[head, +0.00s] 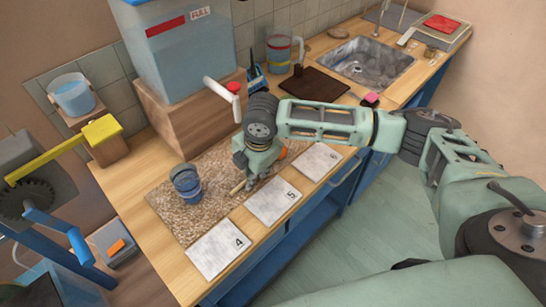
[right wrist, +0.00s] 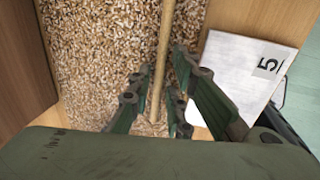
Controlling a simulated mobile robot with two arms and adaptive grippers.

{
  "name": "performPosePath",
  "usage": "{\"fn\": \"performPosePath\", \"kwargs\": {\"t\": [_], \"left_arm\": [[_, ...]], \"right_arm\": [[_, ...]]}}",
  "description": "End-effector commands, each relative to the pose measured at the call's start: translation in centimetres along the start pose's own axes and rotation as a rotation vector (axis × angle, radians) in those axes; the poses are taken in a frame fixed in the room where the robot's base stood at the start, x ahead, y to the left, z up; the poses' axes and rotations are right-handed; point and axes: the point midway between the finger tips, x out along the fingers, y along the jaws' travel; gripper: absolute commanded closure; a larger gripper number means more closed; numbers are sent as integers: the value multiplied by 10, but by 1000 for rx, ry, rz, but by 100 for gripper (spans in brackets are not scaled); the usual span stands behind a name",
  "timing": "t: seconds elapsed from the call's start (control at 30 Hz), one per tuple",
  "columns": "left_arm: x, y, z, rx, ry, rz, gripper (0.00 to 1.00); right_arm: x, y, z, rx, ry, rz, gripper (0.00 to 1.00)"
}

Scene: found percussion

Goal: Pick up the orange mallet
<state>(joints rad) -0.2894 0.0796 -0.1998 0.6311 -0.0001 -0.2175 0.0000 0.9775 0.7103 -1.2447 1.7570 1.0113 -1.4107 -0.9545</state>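The mallet shows as a thin wooden stick lying on the speckled mat (head: 215,222). In the head view, one end of the stick (head: 237,188) shows beside my right gripper (head: 249,186), and a bit of orange (head: 283,152) shows behind the gripper, probably its head. In the right wrist view, the stick (right wrist: 163,45) runs between the fingers of my right gripper (right wrist: 158,100). The fingers are apart, one on each side, with gaps to the stick. The orange head is not seen in the wrist view. My left gripper is not in view.
A blue cup (head: 187,184) stands on the mat left of my gripper. Cards numbered 4 (head: 218,249), 5 (head: 273,201) and 6 (head: 315,161) lie along the front edge. A wooden block (head: 190,130) with a big water tank (head: 180,50) stands behind. A sink (head: 368,62) lies farther right.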

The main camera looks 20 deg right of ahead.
Motion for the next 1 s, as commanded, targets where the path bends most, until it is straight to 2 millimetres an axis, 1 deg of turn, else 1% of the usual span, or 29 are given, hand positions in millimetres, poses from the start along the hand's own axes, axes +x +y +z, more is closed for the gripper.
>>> {"fn": "performPosePath", "kwargs": {"t": [0.03,0.2,0.4,0.73,0.87,0.97,1.0], "left_arm": [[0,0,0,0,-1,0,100],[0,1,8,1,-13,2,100],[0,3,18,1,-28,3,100],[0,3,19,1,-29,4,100],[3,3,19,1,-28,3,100],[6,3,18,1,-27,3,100],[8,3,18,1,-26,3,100]], "right_arm": [[0,0,0,0,0,0,87],[0,0,0,1,0,0,100],[0,0,0,1,0,0,100],[-3,1,0,1,0,1,100],[-12,3,0,1,1,3,100],[-24,6,1,1,0,5,100],[-31,8,1,2,0,5,100]]}}
